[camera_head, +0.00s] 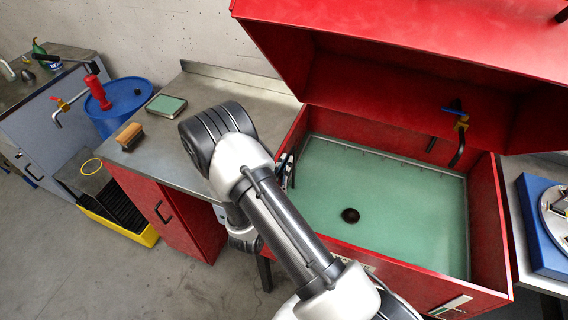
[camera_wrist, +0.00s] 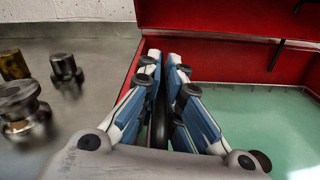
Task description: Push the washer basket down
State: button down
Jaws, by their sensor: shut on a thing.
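The red washer (camera_head: 490,235) stands with its lid (camera_head: 400,60) raised; its tank holds a pale green surface (camera_head: 400,220) with a dark round spot. I cannot make out a separate basket in the tank. My gripper (camera_head: 285,170) is at the tank's left wall, partly hidden behind my arm. In the wrist view my gripper (camera_wrist: 166,75) has its fingers close together on a dark upright handle (camera_wrist: 160,122). Whether this handle belongs to the basket cannot be told. The green surface (camera_wrist: 250,115) also shows to the right of the fingers.
A steel counter (camera_head: 225,95) adjoins the washer on the left, with a brush (camera_head: 130,136) and a green-topped box (camera_head: 166,105). Several metal pieces (camera_wrist: 66,70) stand on it left of my gripper. A tap (camera_head: 460,130) hangs under the lid. A blue barrel (camera_head: 122,105) stands farther left.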

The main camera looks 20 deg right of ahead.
jog(key=c, duration=2)
grip_release()
jog(key=shift+r, duration=0.25)
jog(key=shift+o, duration=1.2)
jog(key=shift+s+a+f, duration=0.1)
jog(key=shift+s+a, duration=0.15)
jog(key=shift+o, duration=0.4)
jog(key=v, duration=1.1)
jog(key=shift+s+a, duration=0.1)
jog(key=shift+c, duration=0.4)
